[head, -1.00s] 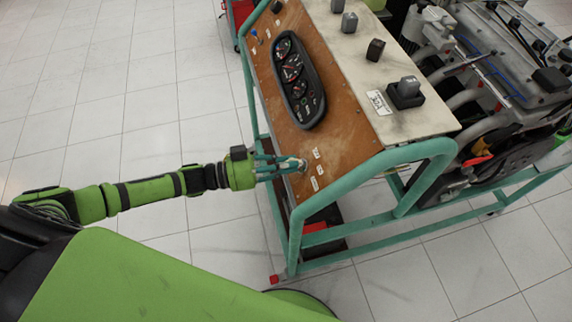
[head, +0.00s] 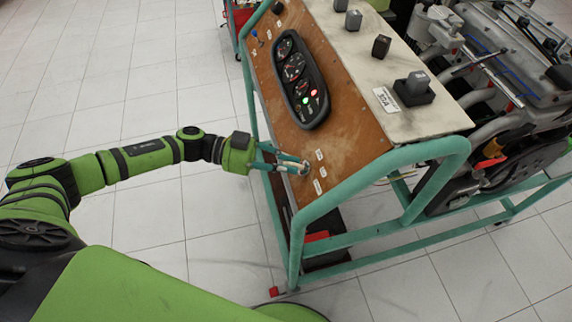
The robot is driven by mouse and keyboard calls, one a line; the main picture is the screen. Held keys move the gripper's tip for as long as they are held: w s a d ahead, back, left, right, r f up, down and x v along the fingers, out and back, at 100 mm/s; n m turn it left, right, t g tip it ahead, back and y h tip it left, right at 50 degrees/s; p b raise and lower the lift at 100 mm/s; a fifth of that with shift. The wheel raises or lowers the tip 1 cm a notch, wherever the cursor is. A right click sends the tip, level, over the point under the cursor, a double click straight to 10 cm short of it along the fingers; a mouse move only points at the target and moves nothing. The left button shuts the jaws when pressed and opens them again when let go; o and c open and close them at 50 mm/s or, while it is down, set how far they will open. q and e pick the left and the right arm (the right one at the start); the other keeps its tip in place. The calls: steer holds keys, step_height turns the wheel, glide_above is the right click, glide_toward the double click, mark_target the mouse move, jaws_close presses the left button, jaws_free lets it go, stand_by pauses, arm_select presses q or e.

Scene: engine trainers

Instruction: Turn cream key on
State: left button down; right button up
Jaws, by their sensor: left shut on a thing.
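My left gripper (head: 302,167) is at the lower part of the brown panel (head: 330,140) of the engine trainer. It is shut on the cream key (head: 305,169), which is mostly hidden by the fingers. Small white labels lie just right of the fingertips. The black gauge cluster (head: 292,67) on the panel shows red and green lights lit near its lower end. My right gripper is not in view.
A teal tube frame (head: 385,160) surrounds the panel and juts out at its lower right. The cream top (head: 400,75) carries several dark boxes. An engine (head: 510,70) stands at the right. The tiled floor (head: 120,60) at the left is clear.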

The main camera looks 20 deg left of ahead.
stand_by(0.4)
arm_select(q)
steer(key=c, duration=1.2)
jaws_free()
steer(key=s+a+r, duration=0.1)
steer(key=a, duration=1)
steer(key=shift+s+a+r, duration=0.2)
steer(key=shift+s+a, duration=0.15)
steer(key=shift+a, duration=0.05)
